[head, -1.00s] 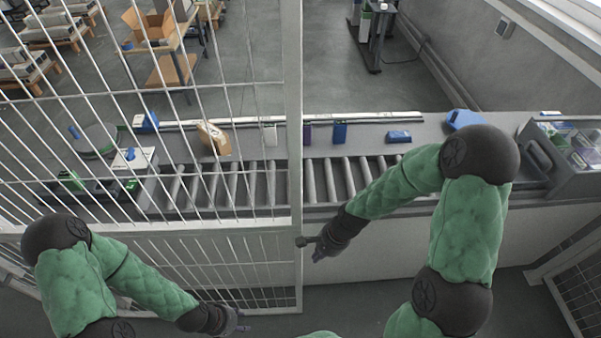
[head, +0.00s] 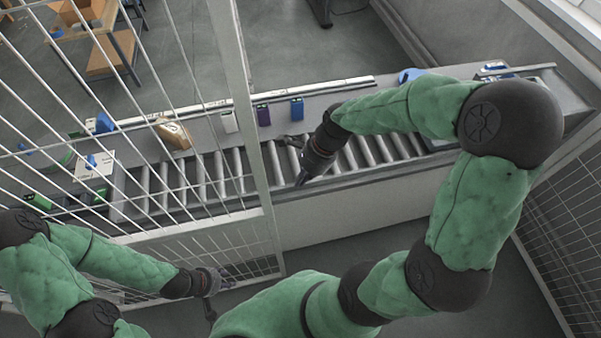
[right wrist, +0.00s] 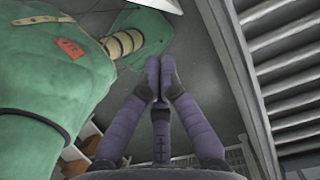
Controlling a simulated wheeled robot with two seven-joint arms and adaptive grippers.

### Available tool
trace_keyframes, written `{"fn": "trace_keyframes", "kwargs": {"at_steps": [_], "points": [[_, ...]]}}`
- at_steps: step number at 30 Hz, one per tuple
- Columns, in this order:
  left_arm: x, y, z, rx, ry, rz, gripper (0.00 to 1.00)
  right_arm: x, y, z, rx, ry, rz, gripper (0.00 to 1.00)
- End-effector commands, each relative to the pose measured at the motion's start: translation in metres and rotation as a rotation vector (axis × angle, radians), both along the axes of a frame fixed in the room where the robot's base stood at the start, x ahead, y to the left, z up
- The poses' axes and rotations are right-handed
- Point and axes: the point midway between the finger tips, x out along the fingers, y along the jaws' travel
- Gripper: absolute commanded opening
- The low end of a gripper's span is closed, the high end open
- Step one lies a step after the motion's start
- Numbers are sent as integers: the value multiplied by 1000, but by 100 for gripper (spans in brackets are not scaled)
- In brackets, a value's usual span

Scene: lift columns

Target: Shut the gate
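A white barred panel (head: 232,80) with an upright edge post fills the left of the head view. A darker mesh panel (head: 572,225) stands at the right edge. I cannot tell for sure which is the gate; no latch is clear. My left gripper (head: 219,297) is low by the white panel's bottom corner, fingers spread; contact with the bars is unclear.
A roller conveyor (head: 345,158) runs behind the white panel and across. Grey floor (head: 410,285) is open at the lower right.

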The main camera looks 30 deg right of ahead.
Motion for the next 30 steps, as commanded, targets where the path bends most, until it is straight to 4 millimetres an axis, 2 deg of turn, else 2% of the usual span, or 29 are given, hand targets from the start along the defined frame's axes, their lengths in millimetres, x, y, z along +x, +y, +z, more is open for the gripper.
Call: {"fn": "trace_keyframes", "kwargs": {"at_steps": [1,10,18,30], "points": [[0,0,-1,0,0,0,40,0,4,-11,1,5,3,0],[0,0,-5,0,0,0,40,6,24,-62,0,3,3,0],[0,0,2,0,-1,0,40,16,55,-58,-1,-2,3,0],[0,0,2,0,-1,0,40,18,61,-58,-1,-2,1,0]]}}
